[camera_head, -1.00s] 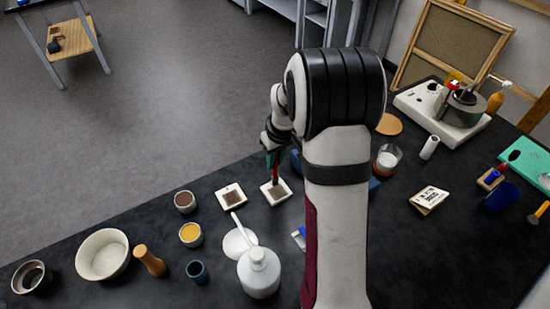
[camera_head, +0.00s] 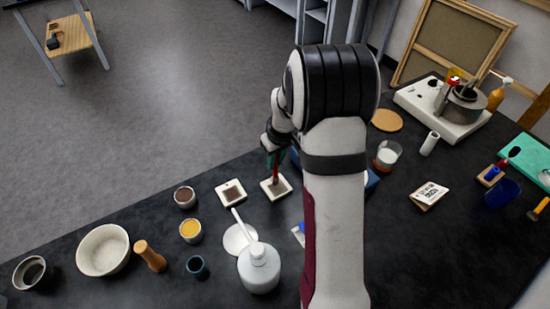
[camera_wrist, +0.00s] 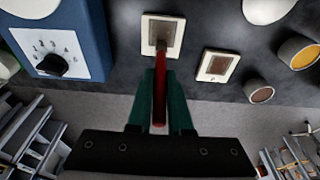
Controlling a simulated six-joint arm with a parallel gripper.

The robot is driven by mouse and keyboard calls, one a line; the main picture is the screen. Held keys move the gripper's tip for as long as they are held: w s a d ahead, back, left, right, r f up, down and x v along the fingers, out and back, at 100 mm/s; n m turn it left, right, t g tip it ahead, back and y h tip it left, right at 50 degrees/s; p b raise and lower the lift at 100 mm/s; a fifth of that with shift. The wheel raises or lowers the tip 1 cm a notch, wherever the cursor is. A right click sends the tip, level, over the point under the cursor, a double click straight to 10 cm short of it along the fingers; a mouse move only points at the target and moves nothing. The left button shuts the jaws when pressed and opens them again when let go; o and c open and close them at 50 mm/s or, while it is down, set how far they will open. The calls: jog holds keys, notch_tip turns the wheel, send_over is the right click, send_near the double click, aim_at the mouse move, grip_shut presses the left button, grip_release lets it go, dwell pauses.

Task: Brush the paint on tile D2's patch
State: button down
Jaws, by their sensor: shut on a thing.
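My gripper (camera_head: 272,155) is shut on a brush with a dark red handle (camera_wrist: 159,98), between its green fingers in the wrist view. The brush points down at a pale square tile (camera_head: 267,189), and its tip reaches the brownish patch in the tile's middle. I cannot tell for sure whether the bristles touch. The same tile shows in the wrist view (camera_wrist: 149,45), its patch partly covered by the brush. A second pale tile (camera_head: 222,197) with a darker brown patch lies to its left. I can read no label on either tile.
Cups of brown (camera_head: 185,197) and yellow (camera_head: 191,231) stuff stand left of the tiles. A spoon rest (camera_head: 234,241), white bottle (camera_head: 259,270) and bowl (camera_head: 80,250) stand nearer. A blue box with a dial (camera_wrist: 88,40) stands close beside the brushed tile.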

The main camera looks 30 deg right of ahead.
jog(key=shift+s, duration=0.25)
jog(key=shift+w, duration=0.25)
dwell(2.5)
